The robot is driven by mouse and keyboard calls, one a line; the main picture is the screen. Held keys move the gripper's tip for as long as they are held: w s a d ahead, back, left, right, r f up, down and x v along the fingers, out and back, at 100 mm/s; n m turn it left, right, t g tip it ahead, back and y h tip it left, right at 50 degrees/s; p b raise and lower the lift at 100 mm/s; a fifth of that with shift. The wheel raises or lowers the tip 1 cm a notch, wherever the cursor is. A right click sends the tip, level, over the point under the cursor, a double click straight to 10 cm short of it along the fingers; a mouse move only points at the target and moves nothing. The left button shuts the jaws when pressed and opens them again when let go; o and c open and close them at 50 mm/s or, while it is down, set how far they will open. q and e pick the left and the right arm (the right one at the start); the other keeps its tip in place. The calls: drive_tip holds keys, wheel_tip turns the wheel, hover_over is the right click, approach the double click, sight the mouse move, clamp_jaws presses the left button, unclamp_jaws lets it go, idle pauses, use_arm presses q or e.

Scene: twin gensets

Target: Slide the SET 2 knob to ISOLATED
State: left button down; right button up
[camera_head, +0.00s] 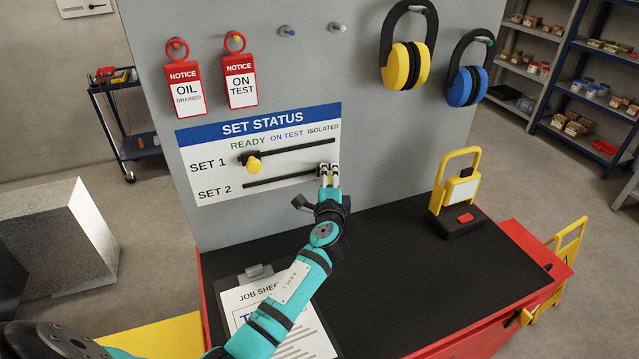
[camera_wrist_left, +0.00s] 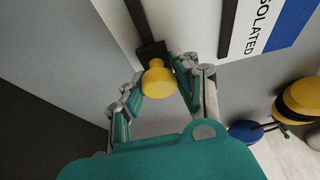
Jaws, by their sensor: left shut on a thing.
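The SET STATUS board (camera_head: 262,125) is on the grey panel, with READY, ON TEST and ISOLATED columns. The SET 1 knob (camera_head: 254,164) is yellow and sits at the left end of its slot, under READY. The SET 2 slot (camera_head: 275,180) runs below it. My left gripper (camera_head: 327,173) is at the right end of that slot, below ISOLATED, and mostly hides the SET 2 knob in the head view. In the left wrist view the yellow SET 2 knob (camera_wrist_left: 158,80) sits between the fingers of my left gripper (camera_wrist_left: 160,88), which is shut on it. My right gripper is not in view.
Two red NOTICE tags (camera_head: 241,82) and yellow (camera_head: 407,65) and blue (camera_head: 466,85) ear defenders hang on the panel. A clipboard (camera_head: 318,340) lies on the black bench top (camera_head: 400,275). A yellow-handled device (camera_head: 455,190) stands at the bench's right.

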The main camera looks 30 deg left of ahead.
use_arm(q)
drive_tip(key=shift+d+f, duration=0.1)
drive_tip(key=shift+d, duration=0.05)
drive_tip(key=c, duration=1)
unclamp_jaws()
drive_tip(key=shift+w+d, duration=0.1)
drive_tip(key=shift+w, duration=0.1)
drive_tip(key=shift+o, duration=0.2)
drive_tip(key=shift+s, duration=0.2)
drive_tip(key=v, duration=1.1)
drive_tip(key=shift+s, duration=0.35)
drive_tip(key=shift+d, duration=0.15)
